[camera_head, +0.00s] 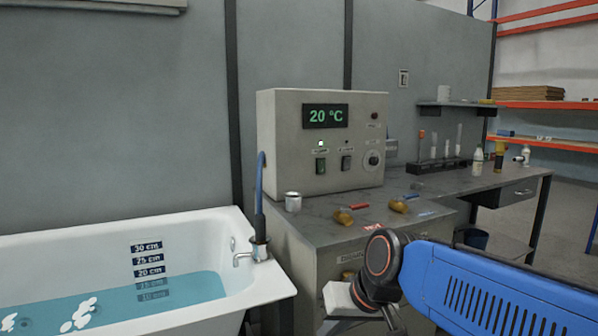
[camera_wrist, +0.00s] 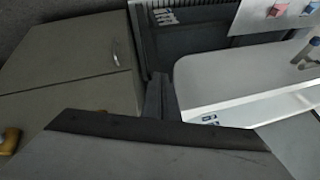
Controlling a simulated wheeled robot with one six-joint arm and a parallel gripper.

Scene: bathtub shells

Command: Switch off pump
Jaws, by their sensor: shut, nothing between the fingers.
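A beige control box (camera_head: 320,141) stands on the bench with a display (camera_head: 325,117) reading 20 °C. Its front has a left rocker switch (camera_head: 321,166), greenish, with a bright white light (camera_head: 320,143) above it. A darker right rocker switch (camera_head: 346,163) has an unlit light above it. The labels are too small to read, so I cannot tell which switch is the pump's. My gripper (camera_wrist: 160,95) is shut and empty in the wrist view, away from the box.
A bathtub (camera_head: 215,228) with bluish water and a depth scale stands at left. A blue hose (camera_head: 261,185) rises beside the box. Space before the switches is clear.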

